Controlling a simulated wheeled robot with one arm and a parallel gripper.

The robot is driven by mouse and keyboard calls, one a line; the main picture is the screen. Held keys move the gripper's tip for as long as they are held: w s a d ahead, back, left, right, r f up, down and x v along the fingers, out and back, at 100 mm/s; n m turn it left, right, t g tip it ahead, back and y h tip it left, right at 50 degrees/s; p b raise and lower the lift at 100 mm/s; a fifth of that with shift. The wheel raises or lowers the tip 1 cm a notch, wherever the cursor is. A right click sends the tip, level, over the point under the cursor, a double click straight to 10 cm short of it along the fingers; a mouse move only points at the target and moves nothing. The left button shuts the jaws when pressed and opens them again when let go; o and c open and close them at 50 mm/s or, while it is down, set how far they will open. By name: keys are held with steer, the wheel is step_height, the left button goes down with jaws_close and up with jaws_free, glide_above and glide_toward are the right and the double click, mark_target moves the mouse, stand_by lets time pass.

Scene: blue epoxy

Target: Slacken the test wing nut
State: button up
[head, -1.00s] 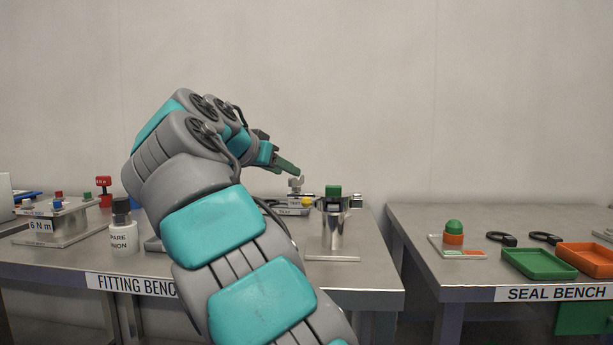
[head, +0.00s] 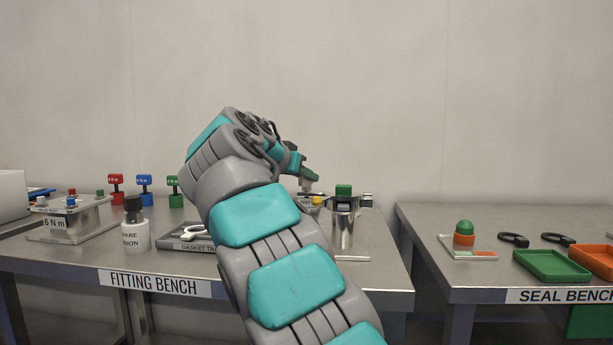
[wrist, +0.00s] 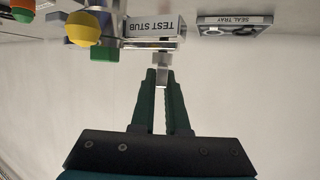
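My gripper (wrist: 162,77) has green fingers. In the wrist view they point up the picture, one on each side of a small pale grey block, which looks like the wing nut (wrist: 161,66). Almost no gap shows between block and fingertips, but I cannot tell whether they press on it. The block stands in front of the test stub (wrist: 150,27), a pale box labelled TEST STUB. In the head view my gripper (head: 309,180) is over the far part of the fitting bench (head: 230,289); the nut is hidden or too small to make out there.
A metal cylinder with a green top (head: 343,190) stands right of my gripper. A yellow round part (wrist: 83,28) is close to the stub in the wrist view, with the seal tray (wrist: 235,24) on the other side. The gasket tray (head: 190,244) lies left of my arm.

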jaws_close()
